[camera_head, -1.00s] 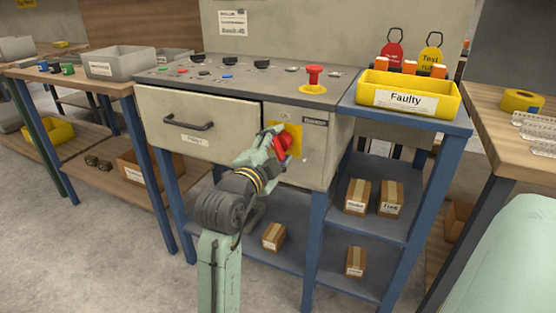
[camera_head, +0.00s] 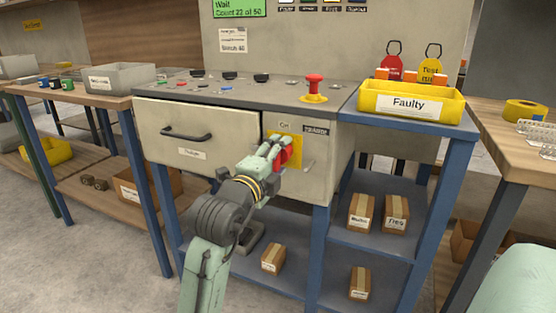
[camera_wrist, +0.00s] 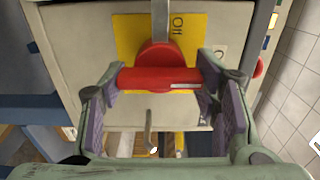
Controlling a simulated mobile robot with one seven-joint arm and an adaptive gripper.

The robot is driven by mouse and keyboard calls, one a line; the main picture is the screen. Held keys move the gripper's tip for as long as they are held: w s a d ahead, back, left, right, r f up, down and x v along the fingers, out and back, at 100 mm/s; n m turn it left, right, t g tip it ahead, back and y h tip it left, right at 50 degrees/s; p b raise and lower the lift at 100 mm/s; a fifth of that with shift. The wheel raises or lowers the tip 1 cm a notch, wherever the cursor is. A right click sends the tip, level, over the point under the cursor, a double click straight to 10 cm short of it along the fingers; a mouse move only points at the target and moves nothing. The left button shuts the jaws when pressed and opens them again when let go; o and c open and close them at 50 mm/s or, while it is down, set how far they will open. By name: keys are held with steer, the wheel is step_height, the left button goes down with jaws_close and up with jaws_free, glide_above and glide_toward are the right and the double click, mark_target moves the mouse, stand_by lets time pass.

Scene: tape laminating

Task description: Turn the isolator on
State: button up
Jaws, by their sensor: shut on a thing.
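The isolator is a red rotary handle (camera_head: 284,154) on a yellow plate (camera_head: 297,143), on the front of the grey cabinet right of the drawer. My gripper (camera_head: 275,148) is at the handle and covers part of it. In the wrist view, the red handle (camera_wrist: 160,77) lies crosswise in the picture, between my two fingers. My gripper (camera_wrist: 160,85) is shut on its two ends. Dark lettering shows on the yellow plate beyond the handle. The exact switch position is hard to read.
A drawer (camera_head: 210,133) with a dark handle is left of the isolator. A red mushroom button (camera_head: 314,86) stands on the console top above. A yellow Faulty bin (camera_head: 411,104) sits on the blue shelf unit to the right. A green display (camera_head: 239,7) reads Wait.

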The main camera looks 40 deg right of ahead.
steer(key=o, duration=1.7)
steer(key=v, duration=1.2)
